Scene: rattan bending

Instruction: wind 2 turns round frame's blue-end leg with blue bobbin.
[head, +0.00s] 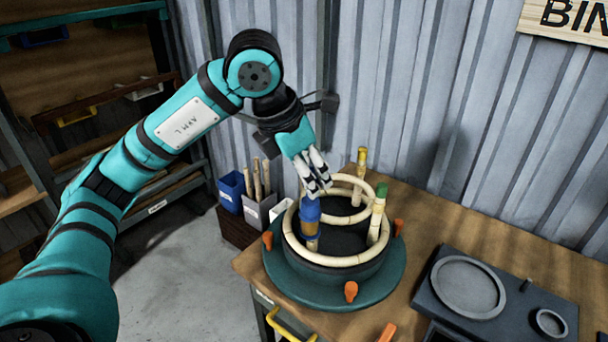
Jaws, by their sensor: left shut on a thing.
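My left gripper (318,188) is above the left side of the rattan frame (345,261), pointing down, its fingers close together at the top of a blue piece. This blue piece (310,210), with a brown middle and a blue band below, looks like the blue bobbin; it stands at the blue-end leg, which is mostly hidden behind it. I cannot tell whether bobbin and leg touch, or see any wound turns. The frame has pale rings, a green-end leg (379,205) at right and a yellow-end leg (362,161) at the back. My right gripper is out of view.
The frame sits in a dark round fixture (393,275) with orange clamps (351,291) on the wooden bench. A dark tray (430,303) with round recesses is at right. Blue (231,187) and grey (258,211) bins stand behind left, near the corrugated wall.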

